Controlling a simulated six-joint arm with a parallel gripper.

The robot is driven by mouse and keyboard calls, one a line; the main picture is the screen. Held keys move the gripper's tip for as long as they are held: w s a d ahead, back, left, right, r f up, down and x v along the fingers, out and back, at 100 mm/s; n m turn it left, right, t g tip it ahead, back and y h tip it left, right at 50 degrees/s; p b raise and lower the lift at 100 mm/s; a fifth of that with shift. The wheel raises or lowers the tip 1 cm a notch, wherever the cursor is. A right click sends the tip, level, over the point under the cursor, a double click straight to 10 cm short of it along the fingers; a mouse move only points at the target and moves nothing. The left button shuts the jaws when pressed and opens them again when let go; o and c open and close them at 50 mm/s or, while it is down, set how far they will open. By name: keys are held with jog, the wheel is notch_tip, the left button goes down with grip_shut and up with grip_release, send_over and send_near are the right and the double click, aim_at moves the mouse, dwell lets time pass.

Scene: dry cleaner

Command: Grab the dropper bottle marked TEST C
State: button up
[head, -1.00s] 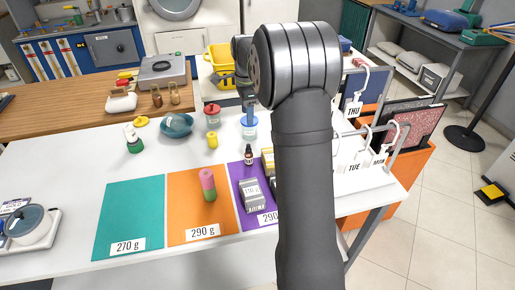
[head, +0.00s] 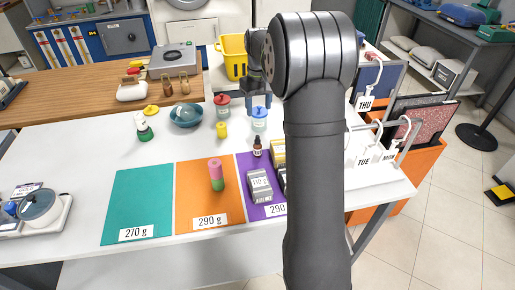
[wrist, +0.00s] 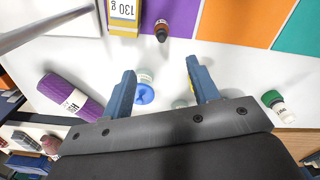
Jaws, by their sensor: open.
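A small dark dropper bottle with a black top (head: 257,147) stands upright at the back edge of the purple mat; its label is too small to read. In the wrist view the brown bottle (wrist: 161,32) shows at the top centre, beyond my fingertips. My gripper (head: 258,98) is open and empty, fingers pointing down, above and behind the bottle, over a blue-lidded jar (head: 259,122). In the wrist view the open fingers of my gripper (wrist: 161,68) are apart, with the blue lid (wrist: 144,95) between and below them.
A grey block (head: 260,184) lies on the purple mat. A yellow-capped item (head: 222,130) and red-lidded jar (head: 222,104) stand to the left. A purple roll (wrist: 70,95) lies on the other side. White table is clear between.

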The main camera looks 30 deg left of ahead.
jog(key=n, duration=0.4)
send_near(258, 140)
jog(key=f, duration=0.7)
jog(key=shift+w, duration=0.3)
jog(key=shift+a+f, duration=0.15)
jog(key=shift+f, duration=1.25)
jog(key=shift+a+f, duration=0.1)
jog(key=shift+f, duration=1.3)
jog(key=c, duration=1.1)
jog(key=shift+o, duration=0.2)
